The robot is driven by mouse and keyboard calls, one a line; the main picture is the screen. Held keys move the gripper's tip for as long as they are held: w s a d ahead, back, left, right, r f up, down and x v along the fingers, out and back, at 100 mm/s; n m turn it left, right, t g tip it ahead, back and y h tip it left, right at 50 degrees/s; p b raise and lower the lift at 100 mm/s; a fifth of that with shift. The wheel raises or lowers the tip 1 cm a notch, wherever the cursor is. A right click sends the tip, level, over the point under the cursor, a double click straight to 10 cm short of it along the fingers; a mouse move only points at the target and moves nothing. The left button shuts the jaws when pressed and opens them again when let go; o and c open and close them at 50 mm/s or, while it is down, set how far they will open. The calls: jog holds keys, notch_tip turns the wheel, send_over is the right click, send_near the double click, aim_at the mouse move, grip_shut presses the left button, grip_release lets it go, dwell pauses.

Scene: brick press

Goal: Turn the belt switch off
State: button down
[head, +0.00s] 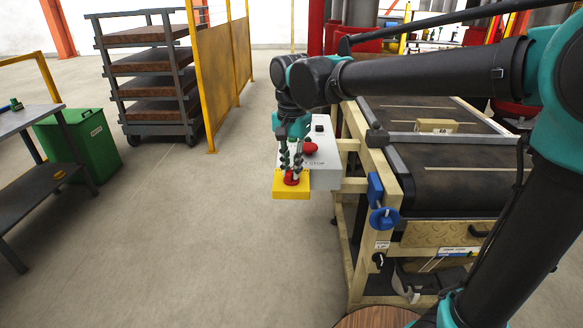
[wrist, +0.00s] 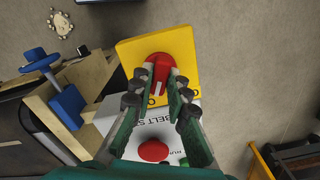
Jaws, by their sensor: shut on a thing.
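The belt switch is a red rotary knob (wrist: 158,72) on a yellow plate (wrist: 190,45), at the end of a grey-white control box (head: 325,178) fixed to the side of the conveyor. The knob also shows in the head view (head: 291,179), partly hidden by my fingers. My gripper (wrist: 160,88) is shut on the knob, one finger on each side of it. A pale line on the knob shows between the fingers. The lettering on the yellow plate is mostly hidden. A red button (wrist: 153,151) sits on the box beside the label.
A yellow fence panel (head: 215,60), a rack of trays (head: 150,75) and a green bin (head: 80,142) stand left. The floor between is clear.

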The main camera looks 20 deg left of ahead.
aim_at(292, 170)
jog(key=n, duration=1.4)
jog(key=shift+n, duration=0.3)
dwell(0.4)
jog(key=c, duration=1.5)
grip_release()
notch_tip(292, 170, up, 12)
jog(key=shift+r, duration=0.1)
